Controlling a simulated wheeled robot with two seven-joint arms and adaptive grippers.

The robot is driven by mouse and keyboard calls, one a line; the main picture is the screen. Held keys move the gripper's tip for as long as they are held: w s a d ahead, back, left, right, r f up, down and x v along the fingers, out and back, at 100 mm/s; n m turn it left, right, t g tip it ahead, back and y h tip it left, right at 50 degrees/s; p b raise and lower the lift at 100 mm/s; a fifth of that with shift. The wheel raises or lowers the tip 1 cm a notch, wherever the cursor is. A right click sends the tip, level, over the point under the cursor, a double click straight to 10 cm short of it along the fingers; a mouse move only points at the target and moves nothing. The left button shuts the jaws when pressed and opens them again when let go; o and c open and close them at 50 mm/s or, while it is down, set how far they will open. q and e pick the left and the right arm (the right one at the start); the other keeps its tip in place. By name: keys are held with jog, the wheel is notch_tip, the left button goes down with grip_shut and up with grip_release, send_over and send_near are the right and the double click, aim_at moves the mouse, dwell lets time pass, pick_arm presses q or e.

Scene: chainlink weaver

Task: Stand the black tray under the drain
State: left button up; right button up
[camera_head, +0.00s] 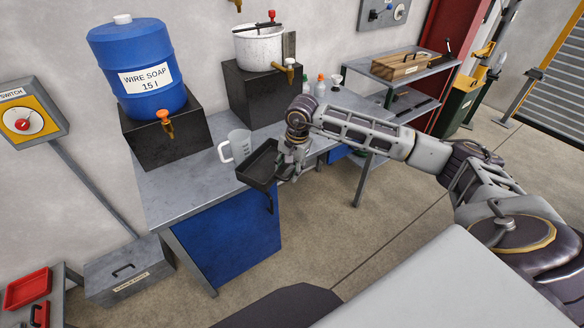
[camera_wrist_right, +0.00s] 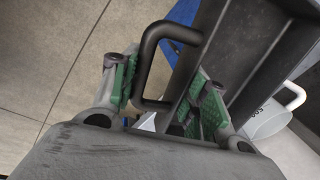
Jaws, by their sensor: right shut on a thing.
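The black tray (camera_head: 256,166) is an open, shallow box at the front edge of the workbench, with a dark handle (camera_wrist_right: 148,68) at its side. My right gripper (camera_head: 285,164) is shut on the tray, and in the right wrist view its green-padded fingers (camera_wrist_right: 163,100) stand either side of the handle. I cannot tell whether the tray touches the bench. No part is marked as a drain. A white pot (camera_head: 258,47) with a brass tap (camera_head: 284,70) stands on a black block behind the tray. My left gripper is not in view.
A clear measuring jug (camera_head: 236,146) stands close behind the tray. A blue soap barrel (camera_head: 138,66) with an orange tap (camera_head: 165,118) stands on a black block (camera_head: 168,146) at left. Small bottles (camera_head: 321,86) stand right of the pot. The bench's front left (camera_head: 185,195) is bare.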

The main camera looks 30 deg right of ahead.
aim_at(278, 175)
jog(key=n, duration=0.2)
jog(key=a+n, duration=0.1)
jog(key=n, duration=0.1)
jog(key=a+n, duration=0.1)
jog(key=shift+s+a+r+n+g+y, duration=0.1)
jog(key=shift+a+r+n+g+y, duration=0.15)
jog(key=shift+n+g+y, duration=0.15)
jog(key=a+n, duration=0.1)
jog(key=n, duration=0.1)
jog(key=s+a+n, duration=0.1)
jog(key=n, duration=0.1)
jog(key=shift+a+f+g, duration=0.1)
jog(key=shift+a+g, duration=0.05)
jog(key=shift+g, duration=0.15)
jog(key=shift+s+a+f+n, duration=0.55)
jog(key=shift+s+a+f, duration=0.1)
jog(key=shift+s+a, duration=0.2)
jog(key=shift+s+a+f+n, duration=0.6)
jog(key=shift+s+a, duration=0.1)
jog(key=shift+s, duration=0.1)
